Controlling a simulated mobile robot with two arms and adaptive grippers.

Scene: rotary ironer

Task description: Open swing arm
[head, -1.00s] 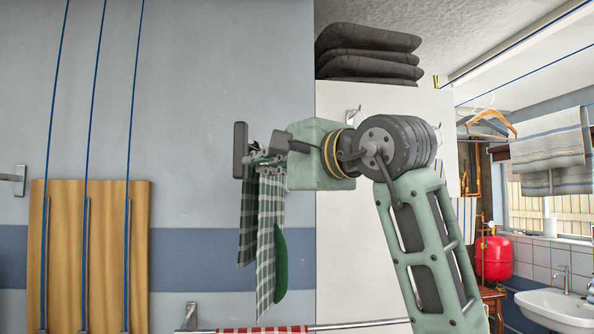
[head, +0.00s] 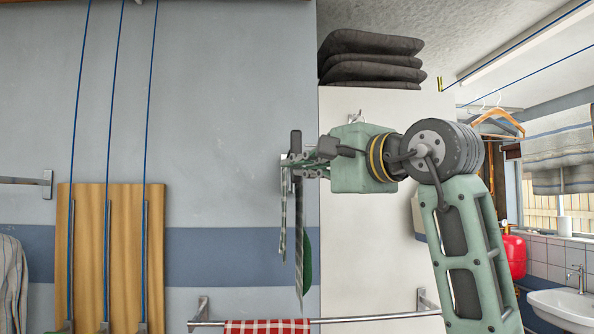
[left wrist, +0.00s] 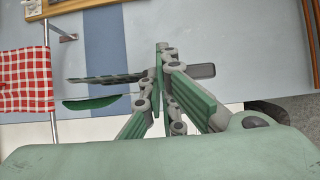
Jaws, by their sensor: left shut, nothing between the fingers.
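The swing arm's dark grey upright plate (head: 296,143) shows in front of the pale wall in the head view, right at my left gripper's tips. It also shows as a grey bar (left wrist: 203,71) in the left wrist view. My left gripper (head: 300,168) is shut and empty; its fingers (left wrist: 161,62) show close together beside the plate. Whether they touch it I cannot tell. A checked cloth (head: 299,235) and a green piece (head: 308,262) hang below the fingers, nearly edge-on. The thin rods of the swing arm are mostly hidden by the fingers. My right gripper is out of view.
A metal rail (head: 370,317) with a red checked cloth (head: 266,327) runs below. A white cabinet (head: 365,215) with dark folded stacks (head: 372,57) stands on the right. A wooden panel (head: 125,240) is at left. Bare wall (head: 220,120) lies between panel and gripper.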

